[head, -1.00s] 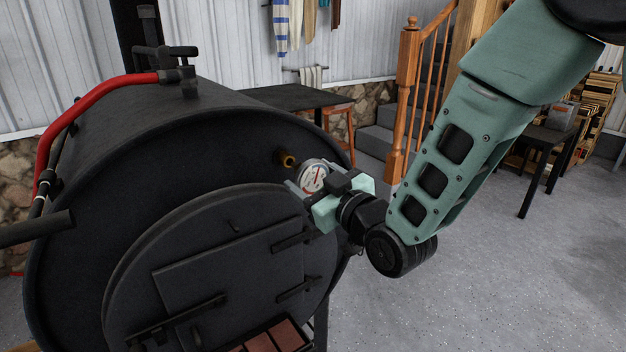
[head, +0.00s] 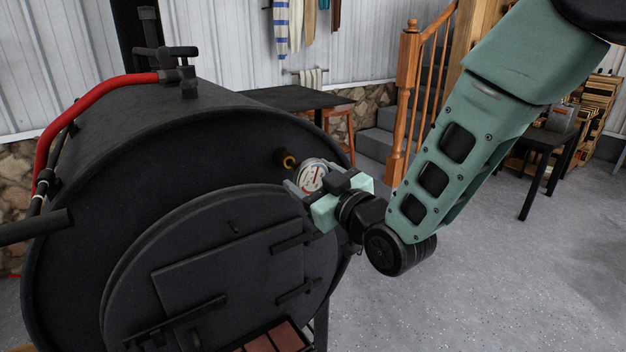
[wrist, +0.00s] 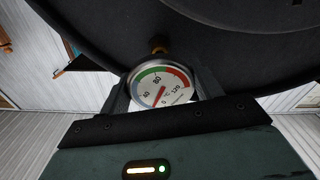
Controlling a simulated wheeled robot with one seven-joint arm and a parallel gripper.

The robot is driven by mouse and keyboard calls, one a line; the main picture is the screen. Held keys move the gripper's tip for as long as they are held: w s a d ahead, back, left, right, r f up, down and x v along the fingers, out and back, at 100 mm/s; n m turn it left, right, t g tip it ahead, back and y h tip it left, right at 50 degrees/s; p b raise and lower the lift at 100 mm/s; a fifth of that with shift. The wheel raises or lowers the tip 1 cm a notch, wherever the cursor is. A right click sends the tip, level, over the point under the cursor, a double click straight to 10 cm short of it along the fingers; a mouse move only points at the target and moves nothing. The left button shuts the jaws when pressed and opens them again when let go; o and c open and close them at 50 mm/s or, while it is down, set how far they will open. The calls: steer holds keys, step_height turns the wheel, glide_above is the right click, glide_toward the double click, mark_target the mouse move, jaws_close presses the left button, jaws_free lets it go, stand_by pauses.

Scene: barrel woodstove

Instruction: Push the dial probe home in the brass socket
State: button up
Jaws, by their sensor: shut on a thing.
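The dial probe (head: 311,177) is a round white-faced gauge with a red needle and coloured arcs. My gripper (head: 306,189) is shut on it, one finger on each side of the dial. The dial also shows in the wrist view (wrist: 161,84), between the gripper fingers (wrist: 162,88). The brass socket (head: 286,159) sticks out of the black barrel front, up and left of the dial and apart from it in the head view. In the wrist view the socket (wrist: 158,46) shows just beyond the dial's upper edge. The probe's stem is hidden behind the dial.
The black barrel stove (head: 150,130) fills the left, with its round door (head: 215,255) below the socket. A red hose (head: 95,100) runs along its upper left. A dark table (head: 295,97) and a wooden stair post (head: 405,100) stand behind.

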steer(key=shift+b+x, duration=0.35)
steer(key=shift+x, duration=1.55)
steer(key=o, duration=1.3)
steer(key=shift+f, duration=0.1)
steer(key=shift+c, duration=0.2)
steer(key=b+v, duration=1.6)
steer(key=v, duration=0.1)
steer(key=shift+s+d, duration=0.1)
steer(key=shift+s, duration=0.05)
